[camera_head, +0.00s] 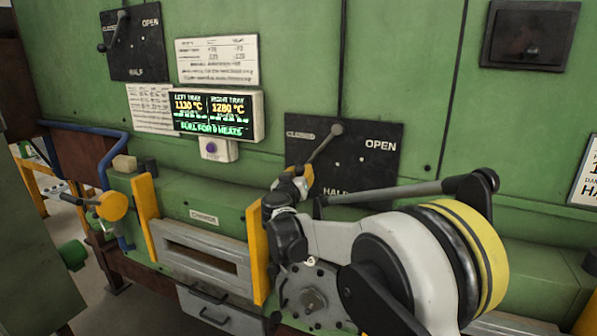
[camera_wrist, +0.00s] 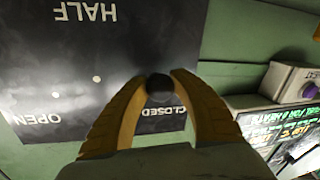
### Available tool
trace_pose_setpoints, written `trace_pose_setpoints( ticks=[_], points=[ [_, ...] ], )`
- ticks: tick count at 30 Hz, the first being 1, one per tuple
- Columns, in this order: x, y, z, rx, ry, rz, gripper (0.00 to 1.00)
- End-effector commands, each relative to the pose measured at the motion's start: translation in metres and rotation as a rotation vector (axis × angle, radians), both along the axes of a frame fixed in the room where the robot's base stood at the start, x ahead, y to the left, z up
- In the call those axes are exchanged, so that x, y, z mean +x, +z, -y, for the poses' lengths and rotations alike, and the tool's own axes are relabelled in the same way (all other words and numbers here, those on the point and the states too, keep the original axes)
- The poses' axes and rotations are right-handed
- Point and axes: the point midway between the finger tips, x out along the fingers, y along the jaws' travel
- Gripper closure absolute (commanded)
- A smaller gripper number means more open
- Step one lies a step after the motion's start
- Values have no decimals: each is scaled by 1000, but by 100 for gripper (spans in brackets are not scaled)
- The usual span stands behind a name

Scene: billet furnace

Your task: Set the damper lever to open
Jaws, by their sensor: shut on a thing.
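The damper lever (camera_head: 322,146) is a thin grey rod on a dark plate (camera_head: 370,165) marked CLOSED, OPEN and HALF. The rod slants down-left from its round upper end, below and beside the CLOSED mark. My gripper (camera_head: 303,176) is at the lever's lower end, which it hides in the head view. In the wrist view, the yellow fingers of my gripper (camera_wrist: 158,88) are shut around a dark round knob (camera_wrist: 160,98). The plate (camera_wrist: 60,60) appears upside down there, with CLOSED just behind the knob and OPEN farther left.
A second dark plate (camera_head: 140,55) with its own lever (camera_head: 112,32) is at upper left. A lit display (camera_head: 215,114) with a purple button (camera_head: 211,148) below it is left of the damper plate. Yellow posts (camera_head: 257,252) flank a grey slotted front below.

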Motion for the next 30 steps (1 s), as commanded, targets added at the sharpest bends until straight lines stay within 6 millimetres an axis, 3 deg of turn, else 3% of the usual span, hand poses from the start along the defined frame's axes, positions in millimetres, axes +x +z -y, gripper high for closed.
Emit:
trace_pose_setpoints(
  ticks=[16, 30],
  points=[
    [-23, -30, 62, -412, 0, -150, 100],
    [-47, -26, 129, -831, -1, -304, 100]
  ],
)
